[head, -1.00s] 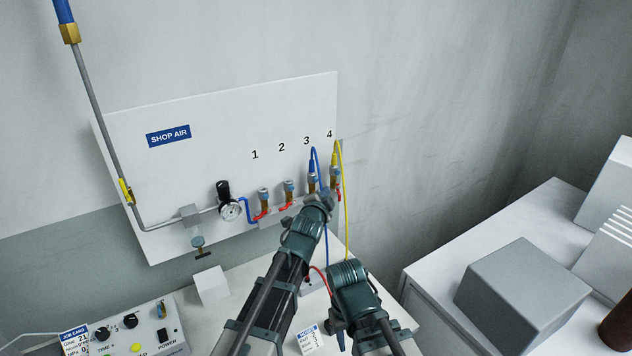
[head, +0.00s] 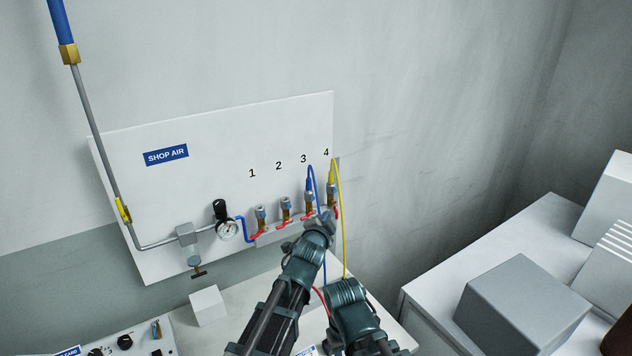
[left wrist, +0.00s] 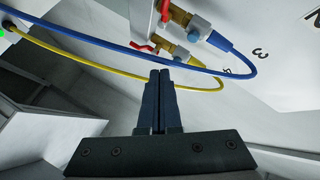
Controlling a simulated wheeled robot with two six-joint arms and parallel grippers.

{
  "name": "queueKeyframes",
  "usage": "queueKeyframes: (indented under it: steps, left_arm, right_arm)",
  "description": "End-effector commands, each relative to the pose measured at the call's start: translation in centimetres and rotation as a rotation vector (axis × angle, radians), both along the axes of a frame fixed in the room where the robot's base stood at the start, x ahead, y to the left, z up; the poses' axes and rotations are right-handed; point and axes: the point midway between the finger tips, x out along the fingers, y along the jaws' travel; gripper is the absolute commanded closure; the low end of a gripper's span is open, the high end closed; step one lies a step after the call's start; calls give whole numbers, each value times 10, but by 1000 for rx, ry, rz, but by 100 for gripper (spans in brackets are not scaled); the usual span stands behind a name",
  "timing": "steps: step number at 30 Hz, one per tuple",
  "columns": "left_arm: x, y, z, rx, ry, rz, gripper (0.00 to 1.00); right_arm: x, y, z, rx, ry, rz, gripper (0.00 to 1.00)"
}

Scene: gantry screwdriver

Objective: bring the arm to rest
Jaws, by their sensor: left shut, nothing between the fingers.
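My left gripper (left wrist: 161,76) is shut and empty in the left wrist view, its two dark fingers pressed together. It is close to the blue hose (left wrist: 120,45) and the yellow hose (left wrist: 110,70), which cross beyond the fingertips; I cannot tell whether they touch. In the head view my left arm (head: 290,275) reaches up to the row of valves, and its fingers cannot be made out there. No right gripper can be made out.
A white SHOP AIR panel (head: 165,180) carries a gauge (head: 228,230) and several red-handled valves, numbered 1 to 4. The blue and yellow hoses run down from 3 and 4. A white block (head: 208,306) sits below. A grey box (head: 525,305) is on the right bench.

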Motion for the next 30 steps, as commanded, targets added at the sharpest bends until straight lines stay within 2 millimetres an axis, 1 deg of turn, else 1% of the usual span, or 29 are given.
queueKeyframes:
  steps: [2,5,6,8,9,11,12,14,15,18,19,21,24,27,30]
  left_arm:
    - [-14,4,-16,-29,84,30,100]
    - [-45,13,-51,-90,267,106,100]
    - [-62,17,-67,-119,356,147,100]
    - [-90,23,-90,-158,492,215,100]
    - [-111,27,-104,-180,580,263,100]
    - [-144,33,-122,-209,710,340,100]
    - [-166,37,-133,-223,791,393,100]
    - [-198,42,-145,-238,904,470,100]
    - [-219,45,-151,-243,973,519,100]
    - [-264,51,-159,-247,1113,631,100]
    - [-275,52,-161,-245,1145,659,100]
    - [-296,55,-162,-241,1208,715,100]
    - [-315,58,-162,-234,1261,765,100]
    - [-322,59,-162,-230,1285,788,100]
    - [-323,59,-162,-229,1289,792,100]
  right_arm:
    - [0,0,0,0,0,0,58]
    - [0,0,0,0,0,0,58]
    - [0,0,0,0,0,0,58]
    - [0,0,0,0,0,0,58]
    - [0,0,0,0,0,0,58]
    - [0,0,0,0,0,0,58]
    - [0,0,0,0,0,0,58]
    - [0,0,0,0,0,0,58]
    - [0,0,0,0,0,0,58]
    - [0,0,0,0,0,0,58]
    - [0,0,0,0,0,0,58]
    - [0,0,0,0,0,0,58]
    - [0,0,0,0,0,0,58]
    - [0,0,0,0,0,0,58]
    - [0,0,0,0,0,0,58]
